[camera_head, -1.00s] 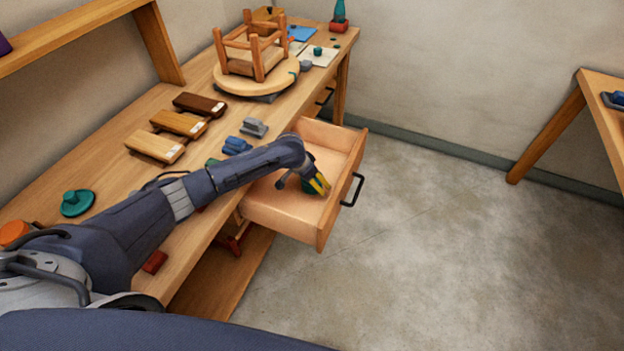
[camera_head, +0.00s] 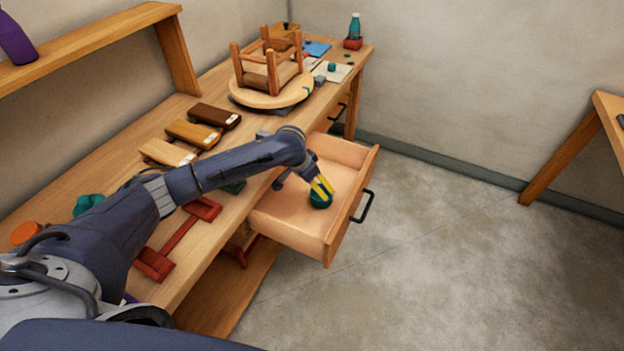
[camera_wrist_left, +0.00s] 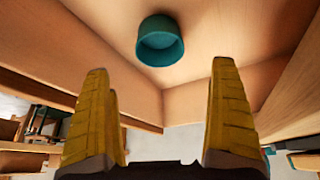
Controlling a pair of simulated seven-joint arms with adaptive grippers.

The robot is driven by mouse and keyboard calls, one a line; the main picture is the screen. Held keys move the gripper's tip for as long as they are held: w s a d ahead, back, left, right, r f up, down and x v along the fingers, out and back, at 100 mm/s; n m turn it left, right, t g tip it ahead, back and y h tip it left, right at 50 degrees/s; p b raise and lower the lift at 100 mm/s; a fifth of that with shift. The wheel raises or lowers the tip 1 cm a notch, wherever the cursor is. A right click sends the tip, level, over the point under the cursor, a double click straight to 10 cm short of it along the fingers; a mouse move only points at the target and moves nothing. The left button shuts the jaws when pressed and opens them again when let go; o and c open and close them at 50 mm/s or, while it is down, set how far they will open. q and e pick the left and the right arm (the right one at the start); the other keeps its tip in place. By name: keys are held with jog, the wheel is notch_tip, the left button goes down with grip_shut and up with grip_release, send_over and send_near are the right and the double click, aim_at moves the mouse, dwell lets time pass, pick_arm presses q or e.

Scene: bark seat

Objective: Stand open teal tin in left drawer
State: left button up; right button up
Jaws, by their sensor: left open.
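The teal tin (camera_head: 321,199) is in the pulled-out left drawer (camera_head: 281,229), near its front panel. In the left wrist view the tin (camera_wrist_left: 160,42) rests against the drawer's bare wooden floor, its round rim and darker hollow facing the camera. It appears to stand upright. My left gripper (camera_head: 323,186) is over the drawer, with yellow fingers just by the tin in the head view. In the left wrist view its fingers (camera_wrist_left: 164,115) are wide apart with nothing between them, and the tin is beyond their tips. My right gripper is not in view.
The drawer's front panel and black handle (camera_head: 363,206) stick out over the floor. A red clamp-like piece (camera_head: 178,243) lies at the bench edge. Wooden blocks (camera_head: 193,132) and a turntable with an upturned stool (camera_head: 270,72) stand farther back. The drawer's remaining floor is clear.

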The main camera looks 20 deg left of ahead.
pick_arm(q)
jog(key=shift+v, duration=1.2)
